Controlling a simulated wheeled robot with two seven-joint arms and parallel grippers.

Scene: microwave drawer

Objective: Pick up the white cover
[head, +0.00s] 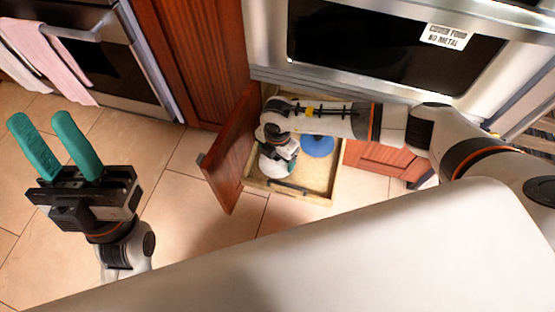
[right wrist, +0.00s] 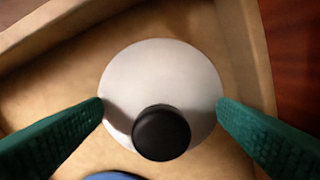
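The white cover (right wrist: 160,70) is round, with a black knob (right wrist: 161,133) on it. It lies in the open wooden drawer (head: 318,194); in the head view part of the white cover (head: 272,167) shows below my right wrist. My right gripper (right wrist: 160,105) is open, with one green finger on each side of the cover, close to its rim. I cannot tell whether the fingers touch it. In the head view the right fingers are hidden by the wrist. My left gripper (head: 45,132) is open and empty, raised over the floor at the left.
A blue round item (head: 318,145) lies in the drawer beside the cover; its edge shows in the right wrist view (right wrist: 112,176). A wooden cabinet door (head: 230,150) stands open left of the drawer. The microwave (head: 380,45) is above. The tiled floor at left is clear.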

